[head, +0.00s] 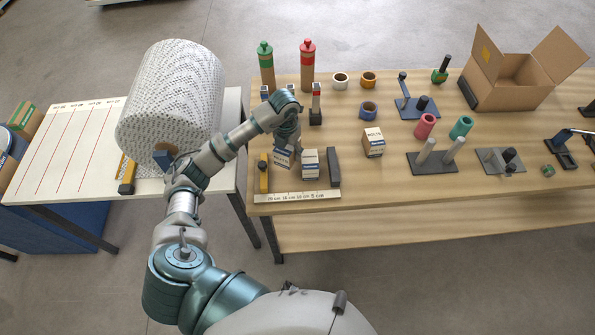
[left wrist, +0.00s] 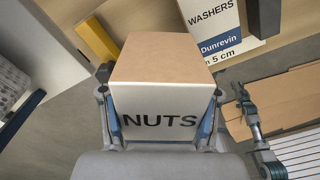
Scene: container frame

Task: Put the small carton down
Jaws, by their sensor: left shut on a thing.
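My left gripper (head: 286,146) is shut on a small white and tan carton (head: 284,158), near the front left of the wooden table. In the left wrist view this carton (left wrist: 160,85) reads NUTS and sits between the two fingers. It looks tilted in the head view; I cannot tell whether its base touches the table. A similar carton (head: 310,163), marked WASHERS in the left wrist view (left wrist: 215,30), stands just to its right.
A yellow block (head: 263,174) lies left of the held carton and a dark bar (head: 334,167) right of the washers carton. A ruler strip (head: 297,197) runs along the front edge. A BOLTS carton (head: 373,143) stands further right, with some bare tabletop (head: 350,165) before it.

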